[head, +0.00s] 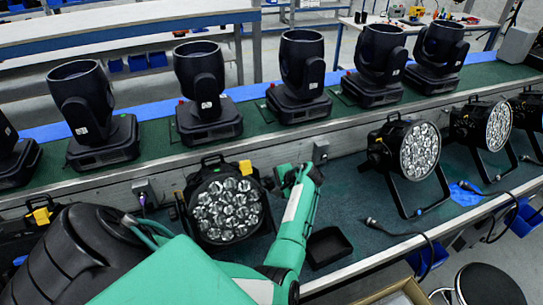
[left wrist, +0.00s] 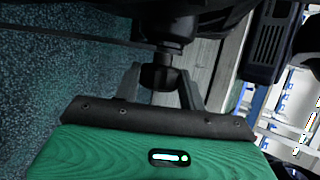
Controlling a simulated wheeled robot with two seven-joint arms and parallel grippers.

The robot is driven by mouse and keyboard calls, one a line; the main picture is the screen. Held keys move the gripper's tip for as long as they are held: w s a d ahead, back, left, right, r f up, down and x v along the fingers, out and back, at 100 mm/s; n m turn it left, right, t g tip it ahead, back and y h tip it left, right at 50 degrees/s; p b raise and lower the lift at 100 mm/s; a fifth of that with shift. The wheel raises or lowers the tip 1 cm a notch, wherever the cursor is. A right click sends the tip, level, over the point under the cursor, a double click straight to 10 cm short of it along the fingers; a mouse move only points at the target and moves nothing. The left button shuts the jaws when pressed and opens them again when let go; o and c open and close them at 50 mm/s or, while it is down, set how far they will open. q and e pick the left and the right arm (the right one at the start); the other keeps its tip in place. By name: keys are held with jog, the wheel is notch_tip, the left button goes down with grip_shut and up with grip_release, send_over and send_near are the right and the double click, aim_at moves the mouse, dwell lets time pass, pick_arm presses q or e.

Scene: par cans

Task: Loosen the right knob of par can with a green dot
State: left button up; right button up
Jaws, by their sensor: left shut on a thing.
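A black par can (head: 226,208) with a cluster of clear lenses and a yellow tag stands on the green lower bench. I cannot make out a green dot on it. My left gripper (head: 283,177) is at this can's right side, its tip partly hidden by my wrist. In the left wrist view, the two grey fingers of my left gripper (left wrist: 160,82) are on either side of a black knob (left wrist: 160,76) and shut on it. The knob sits on a short shaft below the dark can body. My right gripper is not in view.
More par cans (head: 419,152) stand to the right on the bench. Several black moving-head lights (head: 302,78) line the raised shelf behind. A small black tray (head: 327,246) lies right of my left forearm. A cable (head: 400,233) crosses the bench near its front edge.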

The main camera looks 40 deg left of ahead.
pick_arm(q)
jog(key=n+y+b, duration=0.1)
jog(key=y+b, duration=0.1)
jog(key=b, duration=0.3)
jog(key=f+t+y+b, duration=0.1)
jog(key=y+b, duration=0.2)
jog(key=b, duration=0.2)
jog(key=n+y+b, duration=0.1)
jog(key=y+b, duration=0.2)
jog(key=b, duration=0.1)
jog(key=shift+s+d+f+n+t+b, duration=0.15)
jog(key=shift+d+f+n+t+b, duration=0.15)
jog(key=shift+f+b, duration=0.1)
jog(key=shift+r+b, duration=0.1)
jog(key=shift+b, duration=0.4)
jog(key=shift+r+y, duration=0.15)
jog(key=shift+y, duration=0.25)
jog(key=o, duration=1)
